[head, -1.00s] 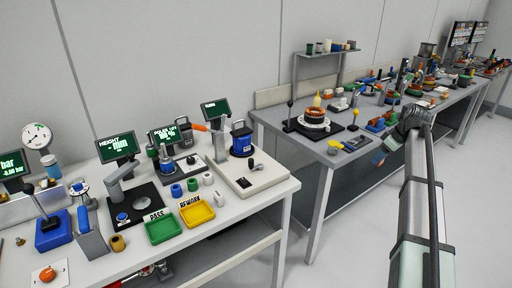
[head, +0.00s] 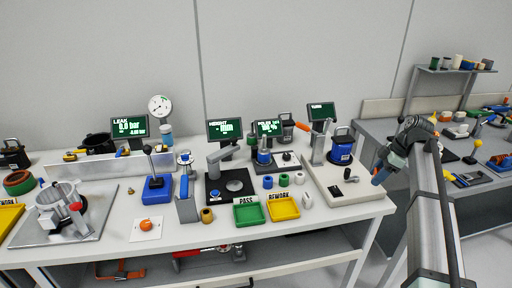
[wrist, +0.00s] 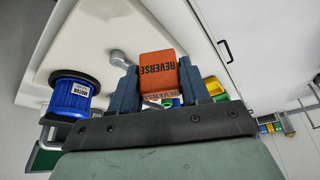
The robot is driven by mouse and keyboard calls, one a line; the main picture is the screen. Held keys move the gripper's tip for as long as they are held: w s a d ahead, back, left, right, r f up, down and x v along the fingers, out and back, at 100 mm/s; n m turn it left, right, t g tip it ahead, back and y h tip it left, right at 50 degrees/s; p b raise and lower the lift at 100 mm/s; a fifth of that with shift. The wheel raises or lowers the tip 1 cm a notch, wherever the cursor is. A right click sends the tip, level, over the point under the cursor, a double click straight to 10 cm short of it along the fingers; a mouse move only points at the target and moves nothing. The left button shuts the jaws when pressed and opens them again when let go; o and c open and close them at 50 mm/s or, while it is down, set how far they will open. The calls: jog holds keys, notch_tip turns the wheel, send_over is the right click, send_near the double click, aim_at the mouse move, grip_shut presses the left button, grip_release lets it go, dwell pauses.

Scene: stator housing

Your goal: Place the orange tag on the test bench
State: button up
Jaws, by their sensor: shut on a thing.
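My gripper (head: 380,174) is off the right end of the white test bench (head: 330,216) in the head view. In the wrist view my gripper (wrist: 158,88) is shut on the orange tag (wrist: 158,70), a block with dark "REVERSE" lettering that reads upside down. The tag sits between the two blue fingers, clear of any surface as far as I can see. In the head view the tag is too small to make out.
A blue motor (head: 342,148) stands on a white tester base (head: 365,183) at the bench's right end. Green (head: 249,214) and yellow (head: 283,208) trays lie near the front edge. Displays line the back. Bare bench top shows along the front. A grey bench (head: 400,131) stands to the right.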

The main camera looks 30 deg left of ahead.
jog(key=s+a+n+g+h, duration=0.1)
jog(key=s+a+n, duration=0.2)
jog(key=s+a, duration=0.35)
jog(key=s+a+n+g, duration=0.1)
jog(key=s+a+n, duration=0.2)
jog(key=a, duration=0.7)
jog(key=shift+s+d+f, duration=0.1)
jog(key=shift+f, duration=2.45)
jog(key=shift+s+d+f, duration=0.1)
jog(key=shift+f, duration=2.4)
jog(key=shift+f, duration=0.15)
jog(key=o, duration=1.1)
jog(key=shift+o, duration=0.2)
jog(key=v, duration=1.2)
jog(key=shift+r, duration=0.2)
jog(key=shift+a, duration=0.1)
